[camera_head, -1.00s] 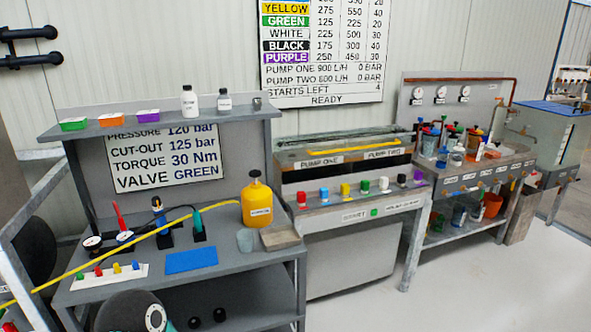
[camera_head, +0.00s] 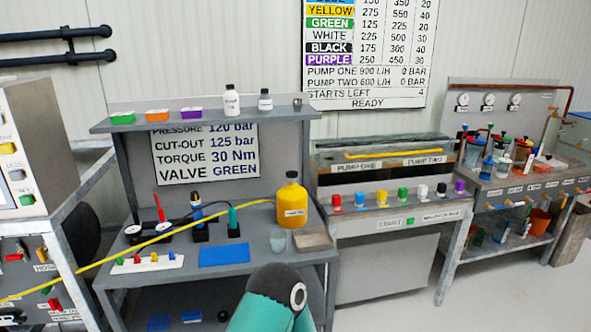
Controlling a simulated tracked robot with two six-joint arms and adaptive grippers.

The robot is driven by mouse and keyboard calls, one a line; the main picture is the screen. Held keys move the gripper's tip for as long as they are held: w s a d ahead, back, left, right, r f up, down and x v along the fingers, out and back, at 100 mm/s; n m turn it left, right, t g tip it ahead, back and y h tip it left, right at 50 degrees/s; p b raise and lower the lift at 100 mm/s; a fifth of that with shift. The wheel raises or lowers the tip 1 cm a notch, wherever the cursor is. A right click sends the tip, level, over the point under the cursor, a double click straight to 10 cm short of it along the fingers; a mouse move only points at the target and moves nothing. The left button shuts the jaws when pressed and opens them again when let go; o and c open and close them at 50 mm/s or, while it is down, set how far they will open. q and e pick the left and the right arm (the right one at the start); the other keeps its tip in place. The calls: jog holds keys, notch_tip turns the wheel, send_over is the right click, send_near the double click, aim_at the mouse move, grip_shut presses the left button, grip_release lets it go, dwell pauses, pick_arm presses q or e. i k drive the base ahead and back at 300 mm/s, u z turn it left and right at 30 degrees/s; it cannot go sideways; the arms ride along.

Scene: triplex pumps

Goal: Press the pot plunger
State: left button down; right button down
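The yellow pot (camera_head: 292,207) stands upright at the right end of the grey bench top, with a label on its front. Its black plunger knob (camera_head: 291,174) sits on top of the narrow neck. Nothing is touching the knob. A yellow hose runs from the left of the picture across the bench towards the pot. Neither of my grippers shows in the head view. A teal and black part of one of my arms is at the bottom middle, in front of the bench and below the pot.
A clear cup (camera_head: 277,240) and a grey-brown block (camera_head: 314,239) are close to the pot. A shelf (camera_head: 205,118) with bottles and trays overhangs the back. The pump unit (camera_head: 392,200) is at right.

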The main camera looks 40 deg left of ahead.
aim_at(289, 175)
jog(key=z, duration=0.1)
jog(key=i, duration=1.7)
jog(key=z, duration=1.1)
jog(key=i, duration=0.1)
jog(key=u, duration=2.5)
jog(key=k, duration=0.9)
jog(key=u, duration=0.15)
jog(key=i, duration=0.55)
